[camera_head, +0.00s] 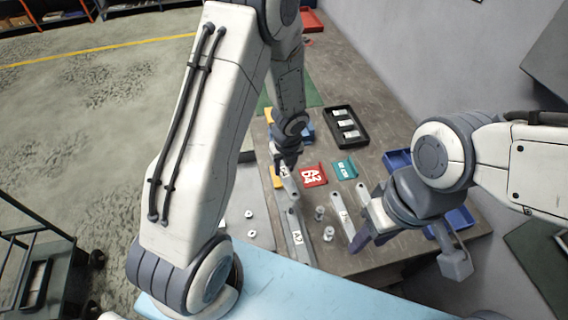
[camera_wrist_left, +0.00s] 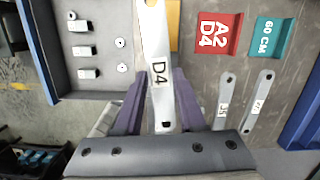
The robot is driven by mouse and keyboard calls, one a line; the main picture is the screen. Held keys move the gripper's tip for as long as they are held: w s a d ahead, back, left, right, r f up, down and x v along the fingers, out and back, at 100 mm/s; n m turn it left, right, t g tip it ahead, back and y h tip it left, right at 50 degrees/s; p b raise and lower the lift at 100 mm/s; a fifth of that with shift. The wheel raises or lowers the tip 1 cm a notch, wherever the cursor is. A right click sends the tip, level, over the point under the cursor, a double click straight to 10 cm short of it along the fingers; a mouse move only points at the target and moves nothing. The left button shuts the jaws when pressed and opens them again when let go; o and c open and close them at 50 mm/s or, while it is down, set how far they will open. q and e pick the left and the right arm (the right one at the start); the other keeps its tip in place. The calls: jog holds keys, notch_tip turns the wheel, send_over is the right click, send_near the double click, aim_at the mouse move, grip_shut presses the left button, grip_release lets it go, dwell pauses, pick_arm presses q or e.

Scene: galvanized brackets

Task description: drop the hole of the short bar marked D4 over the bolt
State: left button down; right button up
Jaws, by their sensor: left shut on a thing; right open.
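The short bar marked D4 (camera_wrist_left: 158,45) is a pale metal strip with a hole near its upper end in the left wrist view. My left gripper (camera_wrist_left: 160,80) is shut on it, with purple fingers on both sides near the letters. In the head view my left gripper (camera_head: 287,163) points down, and the held bar (camera_head: 288,184) shows below it. Two small upright metal pieces (camera_head: 319,213) (camera_head: 328,233) stand among the bars; I cannot tell whether either is the bolt. My right gripper (camera_head: 408,250) is open and empty at the right.
A bar marked A2 (camera_head: 300,244) and two other bars (camera_wrist_left: 224,100) (camera_wrist_left: 258,100) lie on the table. A red A2 D4 sign (camera_wrist_left: 232,42) and teal 60 CM sign (camera_wrist_left: 286,45) lie nearby. A grey tray (camera_wrist_left: 60,20) holds small parts. Blue bins (camera_head: 397,160) stand right.

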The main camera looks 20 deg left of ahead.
aim_at(285, 173)
pick_arm(q)
jog(key=shift+w+d+m, duration=0.1)
jog(key=shift+m, duration=0.7)
jog(key=shift+f+b, duration=2.15)
jog(key=shift+b, duration=0.3)
jog(key=shift+f+b, duration=1.5)
jog(key=shift+f, duration=0.55)
jog(key=shift+c, duration=2.1)
grip_release()
